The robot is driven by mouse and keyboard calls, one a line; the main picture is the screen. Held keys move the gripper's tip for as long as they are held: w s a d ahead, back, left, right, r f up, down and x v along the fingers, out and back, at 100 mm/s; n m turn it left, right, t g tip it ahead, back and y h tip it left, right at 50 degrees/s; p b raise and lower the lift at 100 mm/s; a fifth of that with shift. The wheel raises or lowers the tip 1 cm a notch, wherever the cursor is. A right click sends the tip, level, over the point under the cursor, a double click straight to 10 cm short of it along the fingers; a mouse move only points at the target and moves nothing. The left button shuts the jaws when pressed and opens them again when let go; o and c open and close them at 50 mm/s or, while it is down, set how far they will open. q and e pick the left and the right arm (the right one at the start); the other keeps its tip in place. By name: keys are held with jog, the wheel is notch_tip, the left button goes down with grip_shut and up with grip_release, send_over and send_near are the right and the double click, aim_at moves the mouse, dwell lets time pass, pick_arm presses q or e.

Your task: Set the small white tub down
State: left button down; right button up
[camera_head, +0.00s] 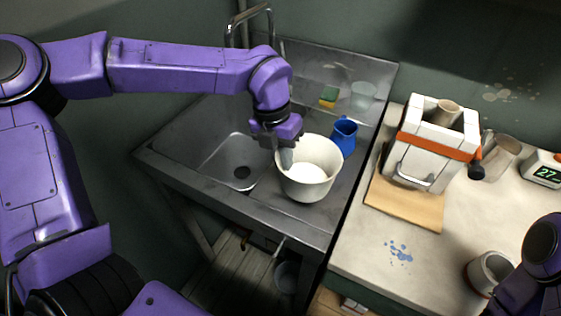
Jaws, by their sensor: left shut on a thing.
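The small white tub (312,190) is upright over the right part of the metal sink unit, with a smooth white content inside. My left gripper (286,158) is shut on the tub's left rim, with a finger reaching down inside the wall. I cannot tell whether the tub's base touches the metal or hangs just above it. Part of my right arm shows at the lower right edge, but its gripper is not in view.
A blue jug (345,134) stands just behind the tub's right side. A sponge (328,96) and a clear cup (363,95) are at the back. The sink basin (235,160) opens to the left. A white strapped block (433,148) stands on a board on the right worktop.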

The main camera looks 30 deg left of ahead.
pick_arm(q)
jog(key=f, duration=0.2)
jog(key=a+f, duration=0.1)
jog(key=shift+w+f, duration=0.25)
jog(key=shift+w, duration=0.05)
jog(key=shift+f, duration=0.5)
jog(key=shift+d, duration=0.1)
jog(key=c, duration=1.2)
grip_release()
jog(key=shift+f, duration=0.1)
jog(key=r, duration=0.4)
jog(key=a+r, duration=0.1)
jog(key=r, duration=0.3)
jog(key=a+r, duration=0.1)
jog(key=r, duration=0.3)
jog(key=shift+a+r, duration=0.1)
jog(key=shift+a, duration=0.05)
